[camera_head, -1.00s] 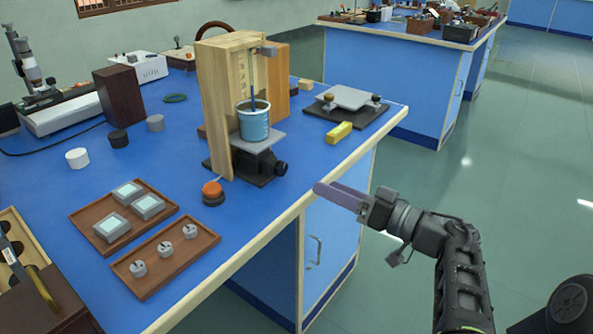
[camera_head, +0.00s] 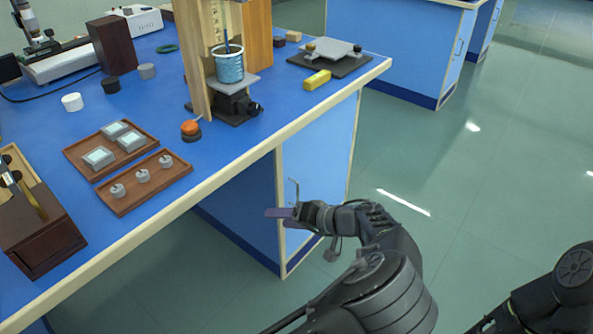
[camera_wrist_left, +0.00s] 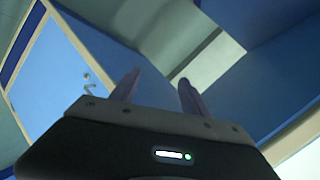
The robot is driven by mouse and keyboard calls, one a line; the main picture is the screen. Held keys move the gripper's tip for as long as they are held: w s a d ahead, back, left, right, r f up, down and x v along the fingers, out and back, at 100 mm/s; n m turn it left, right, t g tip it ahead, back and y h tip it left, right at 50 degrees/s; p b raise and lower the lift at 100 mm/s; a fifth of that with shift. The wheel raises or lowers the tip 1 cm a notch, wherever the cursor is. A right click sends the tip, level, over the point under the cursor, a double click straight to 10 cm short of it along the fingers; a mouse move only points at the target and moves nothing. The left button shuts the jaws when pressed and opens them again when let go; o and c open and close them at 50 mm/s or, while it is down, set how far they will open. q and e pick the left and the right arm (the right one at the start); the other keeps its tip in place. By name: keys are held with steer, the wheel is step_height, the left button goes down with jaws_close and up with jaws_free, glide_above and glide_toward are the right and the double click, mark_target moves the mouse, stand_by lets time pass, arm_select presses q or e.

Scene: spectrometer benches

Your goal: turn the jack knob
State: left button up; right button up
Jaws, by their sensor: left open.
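The jack (camera_head: 232,104) is a small black lift with a grey top plate, standing on the blue bench. Its round black jack knob (camera_head: 256,109) sticks out on the right side, toward the bench edge. A blue beaker (camera_head: 229,68) stands on the jack's plate, in front of a wooden stand. My left gripper (camera_head: 271,215) is open and empty, low in front of the cabinet, below the bench-top edge and well apart from the knob. In the left wrist view its two fingers (camera_wrist_left: 159,80) are apart with nothing between them. My right gripper does not show.
The pale bench edge (camera_head: 232,172) and cabinet door (camera_head: 318,155) lie beside my left gripper. An orange-topped object (camera_head: 190,129) stands near the jack. Wooden trays (camera_head: 125,203) lie left. Open floor is at right.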

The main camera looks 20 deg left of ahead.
arm_select(q)
steer(key=s+f+m+g+h, duration=0.15)
steer(key=s+f+h, duration=0.25)
steer(key=s+f, duration=0.65)
steer(key=s+f+g+h, duration=0.35)
steer(key=s+f, duration=0.45)
steer(key=f, duration=0.6)
steer(key=s+d+f+h, duration=0.3)
steer(key=s+d+h, duration=0.3)
steer(key=s+d, duration=0.3)
steer(key=s+d+r+t+h+p, duration=0.1)
steer(key=d+r+t+h+p, duration=0.15)
steer(key=d+r, duration=0.3)
step_height(320, 180, up, 21)
steer(key=p, duration=1.9)
steer(key=shift+f+t, duration=0.2)
steer(key=shift+t, duration=0.15)
steer(key=shift+f, duration=0.1)
steer(key=shift+c, duration=0.5)
